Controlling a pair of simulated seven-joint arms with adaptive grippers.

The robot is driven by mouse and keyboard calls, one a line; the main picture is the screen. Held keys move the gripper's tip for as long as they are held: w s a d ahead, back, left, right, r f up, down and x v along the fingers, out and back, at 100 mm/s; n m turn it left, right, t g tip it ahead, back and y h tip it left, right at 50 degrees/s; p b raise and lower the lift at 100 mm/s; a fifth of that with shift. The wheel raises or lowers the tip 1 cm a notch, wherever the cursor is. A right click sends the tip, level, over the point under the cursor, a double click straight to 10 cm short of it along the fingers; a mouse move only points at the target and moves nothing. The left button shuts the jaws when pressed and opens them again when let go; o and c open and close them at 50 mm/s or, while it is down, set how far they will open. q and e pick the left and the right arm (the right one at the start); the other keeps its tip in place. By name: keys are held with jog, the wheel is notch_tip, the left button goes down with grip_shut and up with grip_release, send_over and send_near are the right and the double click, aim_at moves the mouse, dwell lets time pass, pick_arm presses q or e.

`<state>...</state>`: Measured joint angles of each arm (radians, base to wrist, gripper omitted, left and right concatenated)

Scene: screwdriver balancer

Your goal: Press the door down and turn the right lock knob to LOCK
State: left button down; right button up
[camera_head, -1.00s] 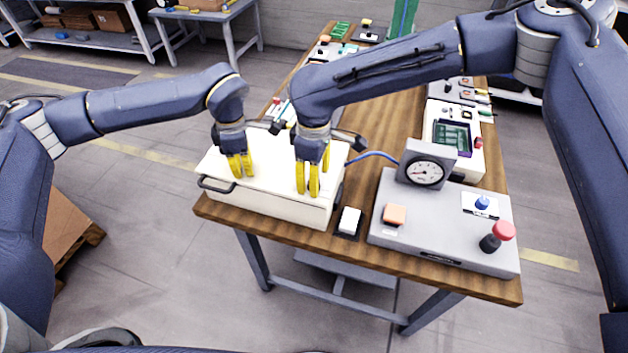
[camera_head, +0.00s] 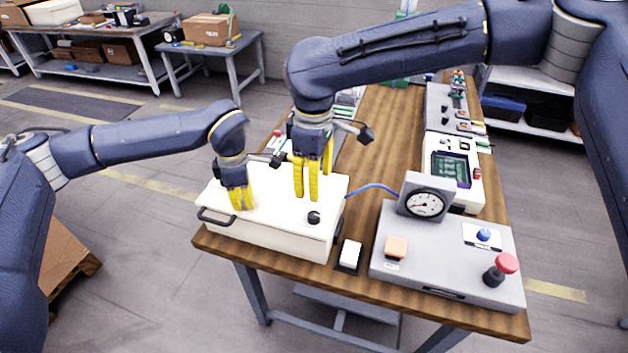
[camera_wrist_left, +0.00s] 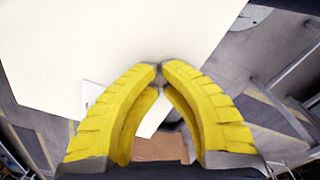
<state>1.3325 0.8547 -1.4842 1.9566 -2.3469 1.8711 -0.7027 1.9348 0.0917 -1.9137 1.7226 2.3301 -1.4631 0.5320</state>
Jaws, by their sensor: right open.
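The white box's door (camera_head: 265,190) is its flat lid, which looks down and level in the head view. The black right lock knob (camera_head: 314,217) stands near the door's front right corner; its marking is too small to read. My left gripper (camera_head: 241,206) points down with its fingertips at the door's left part, seemingly touching it. My right gripper (camera_head: 307,197) is open and empty, above and behind the knob. The left side's knob is not visible.
A white switch (camera_head: 350,254) and a grey console (camera_head: 440,245) with a gauge (camera_head: 425,204) and red button (camera_head: 507,263) stand to the right. A blue cable (camera_head: 372,188) runs between box and console.

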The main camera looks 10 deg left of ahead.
pick_arm(q)
jog(key=shift+r, duration=3.5)
